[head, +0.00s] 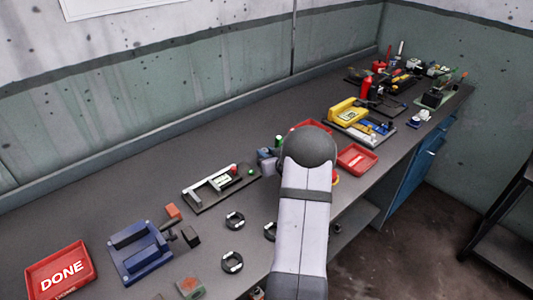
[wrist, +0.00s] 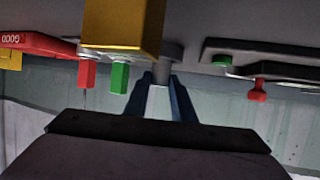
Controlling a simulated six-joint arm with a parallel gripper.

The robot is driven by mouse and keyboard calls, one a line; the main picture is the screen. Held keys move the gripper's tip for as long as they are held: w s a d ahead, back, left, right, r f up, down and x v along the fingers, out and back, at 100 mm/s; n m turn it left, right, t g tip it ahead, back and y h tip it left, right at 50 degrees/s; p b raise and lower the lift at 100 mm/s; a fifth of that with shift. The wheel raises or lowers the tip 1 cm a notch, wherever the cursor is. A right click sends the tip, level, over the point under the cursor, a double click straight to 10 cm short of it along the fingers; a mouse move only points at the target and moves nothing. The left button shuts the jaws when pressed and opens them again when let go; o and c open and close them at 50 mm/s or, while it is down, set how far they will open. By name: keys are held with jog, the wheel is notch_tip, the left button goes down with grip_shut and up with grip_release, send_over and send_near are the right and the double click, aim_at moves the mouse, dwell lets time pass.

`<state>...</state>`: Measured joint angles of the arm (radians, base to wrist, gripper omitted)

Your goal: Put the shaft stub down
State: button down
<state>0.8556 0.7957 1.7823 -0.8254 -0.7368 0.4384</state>
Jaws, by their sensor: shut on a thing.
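In the wrist view my gripper (wrist: 160,82) has two blue fingers shut on the shaft stub (wrist: 158,99), a small light-grey piece showing between them. A wider grey cylinder (wrist: 172,52) shows just beyond the fingertips; I cannot tell whether it is part of the stub or a separate thing. In the head view my arm's rounded grey joint and white link hide my gripper and the stub.
In the wrist view a yellow block (wrist: 122,25) is close on the left, with green (wrist: 120,77) and red (wrist: 87,74) pegs. In the head view black rings (head: 235,220), a blue fixture (head: 140,250), a DONE tray (head: 60,272) and a red tray (head: 357,159) are on the bench.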

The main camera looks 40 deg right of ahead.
jog(key=c, duration=1.5)
grip_release()
jog(key=shift+r, duration=0.2)
jog(key=b+v, duration=0.1)
jog(key=v, duration=1.1)
jog(key=shift+s+f, duration=0.1)
